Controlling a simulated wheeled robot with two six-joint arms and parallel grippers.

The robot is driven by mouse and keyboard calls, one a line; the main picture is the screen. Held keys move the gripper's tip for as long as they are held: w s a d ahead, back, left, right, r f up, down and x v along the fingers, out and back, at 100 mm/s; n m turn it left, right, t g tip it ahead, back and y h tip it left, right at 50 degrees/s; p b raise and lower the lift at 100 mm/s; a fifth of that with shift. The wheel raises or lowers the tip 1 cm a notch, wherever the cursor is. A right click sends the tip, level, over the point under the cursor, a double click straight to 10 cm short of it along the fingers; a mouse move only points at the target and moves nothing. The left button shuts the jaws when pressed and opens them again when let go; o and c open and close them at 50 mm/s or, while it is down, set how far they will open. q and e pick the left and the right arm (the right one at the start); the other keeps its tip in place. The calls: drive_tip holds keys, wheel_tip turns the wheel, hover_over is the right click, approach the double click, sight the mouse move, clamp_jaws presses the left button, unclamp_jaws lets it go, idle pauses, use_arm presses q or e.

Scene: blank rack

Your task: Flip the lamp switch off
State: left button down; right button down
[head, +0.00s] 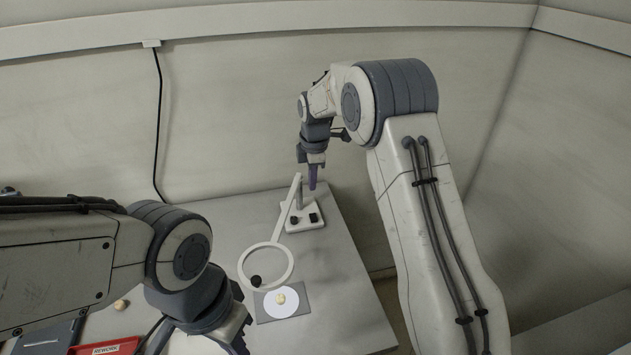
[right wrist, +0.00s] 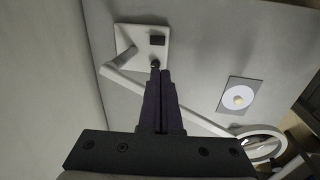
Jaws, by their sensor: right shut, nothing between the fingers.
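The white lamp stands on the table, with its base (head: 304,224) towards the back and its ring-shaped head (head: 244,269) tilted forward. The base (right wrist: 128,36) carries a dark rectangular rocker (right wrist: 157,40) and a small dark round knob (right wrist: 155,63). I cannot tell which way the rocker is set. My right gripper (head: 312,186) points down above the base; its shut, empty fingertips (right wrist: 157,74) appear right beside the knob in the right wrist view. Whether they touch it is unclear. My left gripper (head: 236,343) is at the bottom edge, partly cut off.
A grey plate with a white disc (head: 273,309) and a pale round object (head: 281,298) lies below the ring. A red tray (head: 105,347) and a small beige object (head: 121,305) are at left. Walls close off the back and right. A black cable (head: 159,110) hangs behind.

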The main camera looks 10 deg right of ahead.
drive_tip(key=s+a+r+m, duration=0.2)
drive_tip(key=s+a+r, duration=0.3)
drive_tip(key=s, duration=0.5)
drive_tip(key=s+a+r+m, duration=0.2)
drive_tip(key=s+a+m, duration=0.1)
drive_tip(key=s+a, duration=0.5)
drive_tip(key=s+d+f+m+g+y, duration=0.1)
drive_tip(key=s+m, duration=0.4)
drive_tip(key=s, duration=1.7)
drive_tip(key=shift+s+d+g, duration=0.4)
drive_tip(key=shift+d, duration=0.25)
